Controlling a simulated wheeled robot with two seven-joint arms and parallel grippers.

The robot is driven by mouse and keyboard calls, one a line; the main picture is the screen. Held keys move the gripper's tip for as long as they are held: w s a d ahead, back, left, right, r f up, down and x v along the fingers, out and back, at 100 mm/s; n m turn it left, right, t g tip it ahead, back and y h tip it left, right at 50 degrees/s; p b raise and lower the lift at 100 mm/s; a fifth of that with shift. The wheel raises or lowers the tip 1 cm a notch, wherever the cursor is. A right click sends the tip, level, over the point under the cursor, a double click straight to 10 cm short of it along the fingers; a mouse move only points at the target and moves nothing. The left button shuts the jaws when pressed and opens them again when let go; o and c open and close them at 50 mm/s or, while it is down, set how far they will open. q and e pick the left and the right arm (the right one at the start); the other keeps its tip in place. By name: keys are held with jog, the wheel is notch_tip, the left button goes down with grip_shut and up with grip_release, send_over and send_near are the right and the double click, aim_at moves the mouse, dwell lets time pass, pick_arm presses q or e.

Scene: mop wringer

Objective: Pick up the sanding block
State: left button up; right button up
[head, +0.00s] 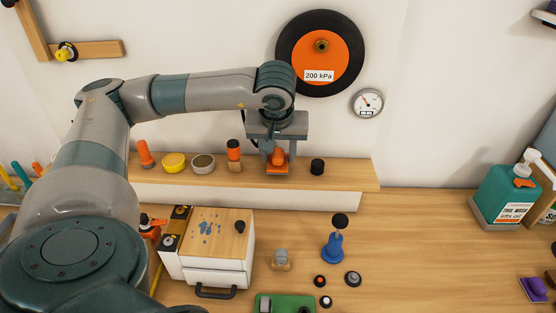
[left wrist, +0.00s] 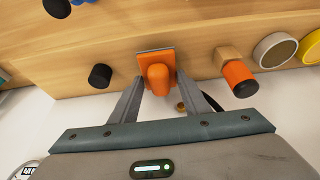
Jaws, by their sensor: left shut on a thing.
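The sanding block (head: 277,168) has an orange knob-like grip and a flat base. It is at the wooden shelf, between an orange-topped wooden piece and a black cylinder. My left gripper (head: 278,154) comes down on it from above and is shut on its orange grip. In the left wrist view the orange sanding block (left wrist: 157,74) sits between the two grey fingers of my left gripper (left wrist: 155,84), with its flat base against the shelf. I cannot tell whether the base still touches the shelf. My right gripper is not in view.
On the shelf (head: 345,174), the orange-topped wooden piece (head: 234,154) and black cylinder (head: 317,167) stand close on either side. Round tins (head: 203,163) are farther left. A white drawer box (head: 212,274) and a blue plunger-like tool (head: 336,246) stand on the bench below.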

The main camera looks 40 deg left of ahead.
pick_arm(q)
jog(key=shift+w+d+r+b, duration=0.1)
jog(key=shift+d+r+b, duration=0.1)
jog(key=shift+r+b, duration=0.3)
jog(key=shift+d+r+b, duration=0.15)
jog(key=shift+r+b, duration=0.05)
jog(key=shift+r, duration=0.5)
jog(key=d+r+b, duration=0.2)
jog(key=d+r, duration=0.5)
jog(key=d, duration=0.4)
jog(key=shift+s, duration=0.25)
jog(key=shift+f, duration=0.1)
jog(key=o, duration=0.5)
jog(key=c, duration=0.6)
jog(key=shift+f, duration=0.1)
